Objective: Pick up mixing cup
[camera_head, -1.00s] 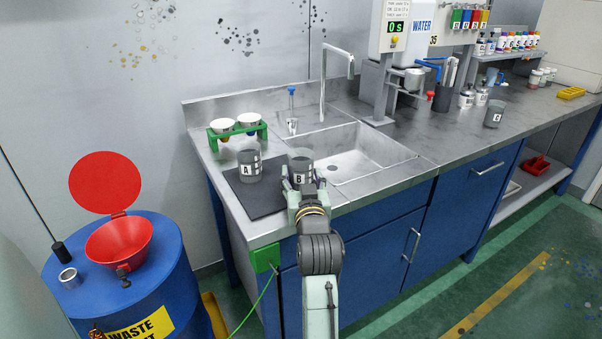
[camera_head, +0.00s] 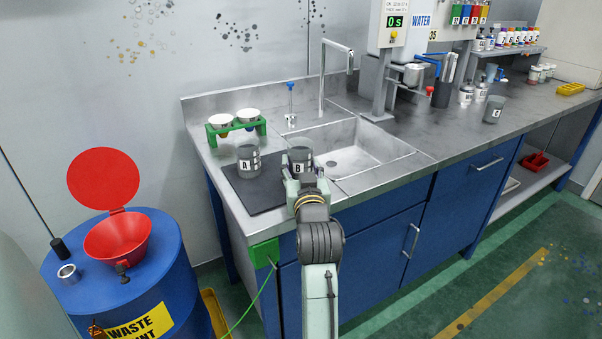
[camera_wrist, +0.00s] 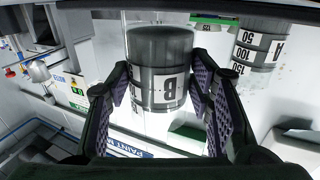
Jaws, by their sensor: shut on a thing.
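A grey mixing cup marked B (camera_head: 299,161) stands at the right edge of the dark mat (camera_head: 262,192), beside the sink. My gripper (camera_head: 303,181) is shut on cup B. In the wrist view, cup B (camera_wrist: 160,70) sits between the two padded fingers of my gripper (camera_wrist: 163,90). The head view does not clearly show whether the cup's base touches the mat. A second grey cup marked A (camera_head: 248,161) stands on the mat to the left, and it also shows in the wrist view (camera_wrist: 258,48). A third similar cup (camera_head: 493,109) stands on the right of the counter.
The sink basin (camera_head: 352,165) lies right of cup B, with a tall tap (camera_head: 322,85) behind. A green rack (camera_head: 213,137) with two white-topped funnels stands behind cup A. A blue waste drum (camera_head: 155,265) with a red funnel (camera_head: 118,238) stands at lower left.

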